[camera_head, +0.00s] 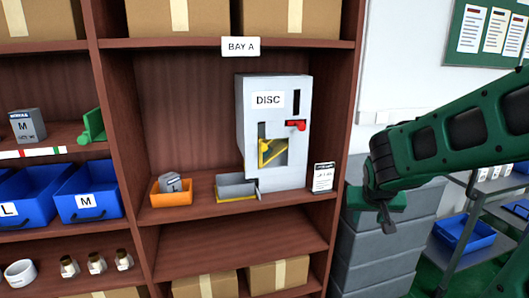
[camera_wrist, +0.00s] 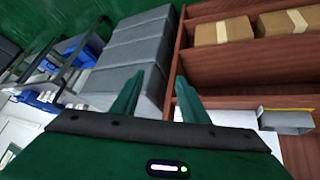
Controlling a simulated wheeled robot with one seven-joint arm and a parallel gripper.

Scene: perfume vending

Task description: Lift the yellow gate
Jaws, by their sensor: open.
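The yellow gate (camera_head: 270,151) sits in the opening on the front of a grey-white machine (camera_head: 283,178) labelled DISC. The machine stands on the middle shelf of the wooden bay marked BAY A. A red knob (camera_head: 296,125) sticks out at the machine's upper right. My gripper (camera_head: 385,212) is to the right of the bay, well apart from the machine. In the wrist view its two green fingers (camera_wrist: 158,98) are spread with nothing between them. The yellow gate is not visible in the wrist view.
A grey tray with a yellow edge (camera_head: 236,187) and an orange bin (camera_head: 171,197) stand left of the machine on that shelf. A small black-and-white card (camera_head: 323,178) stands at its right. Stacked grey boxes (camera_head: 385,262) stand right of the bay, below my gripper.

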